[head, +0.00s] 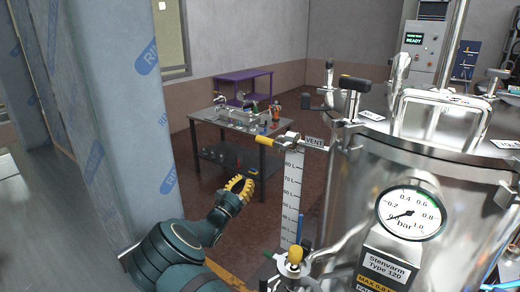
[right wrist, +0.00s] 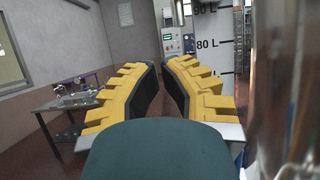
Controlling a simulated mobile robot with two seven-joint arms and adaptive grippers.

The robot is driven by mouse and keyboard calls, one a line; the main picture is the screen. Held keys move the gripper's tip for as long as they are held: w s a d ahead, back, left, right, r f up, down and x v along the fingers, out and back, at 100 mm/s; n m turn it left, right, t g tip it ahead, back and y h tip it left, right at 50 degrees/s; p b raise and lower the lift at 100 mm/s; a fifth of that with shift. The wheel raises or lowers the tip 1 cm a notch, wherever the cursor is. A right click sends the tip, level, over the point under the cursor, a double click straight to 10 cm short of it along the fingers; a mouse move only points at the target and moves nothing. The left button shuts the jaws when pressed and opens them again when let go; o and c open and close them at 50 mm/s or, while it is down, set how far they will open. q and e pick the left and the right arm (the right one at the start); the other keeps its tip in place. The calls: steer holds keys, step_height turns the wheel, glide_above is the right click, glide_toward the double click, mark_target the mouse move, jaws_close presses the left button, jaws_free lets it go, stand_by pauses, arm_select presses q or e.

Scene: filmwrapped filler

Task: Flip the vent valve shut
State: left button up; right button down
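The vent valve (head: 291,139) sits on a short pipe at the left side of the steel tank (head: 385,170), beside a label reading VENT (head: 314,142). Its yellow lever (head: 264,140) points out to the left and slightly up, away from the tank. My right gripper (head: 242,186) has yellow ribbed fingers and is below and left of the lever, apart from it. In the right wrist view its fingers (right wrist: 160,70) stand apart with nothing between them. The valve does not show clearly in that view. My left gripper is out of view.
A level scale (head: 292,190) stands below the valve. A pressure gauge (head: 411,214) and a yellow-topped fitting (head: 294,257) are at the tank's front. A film-wrapped column (head: 120,110) rises at left. A cluttered worktable (head: 218,118) stands behind.

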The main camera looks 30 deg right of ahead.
mark_target(271, 142)
steer(key=w+d+r+p, duration=0.1)
steer(key=w+d+r, duration=0.1)
steer(key=d+r, duration=0.5)
steer(key=shift+w+d+r, duration=0.35)
steer(key=shift+w+r, duration=0.05)
steer(key=shift+r, duration=0.25)
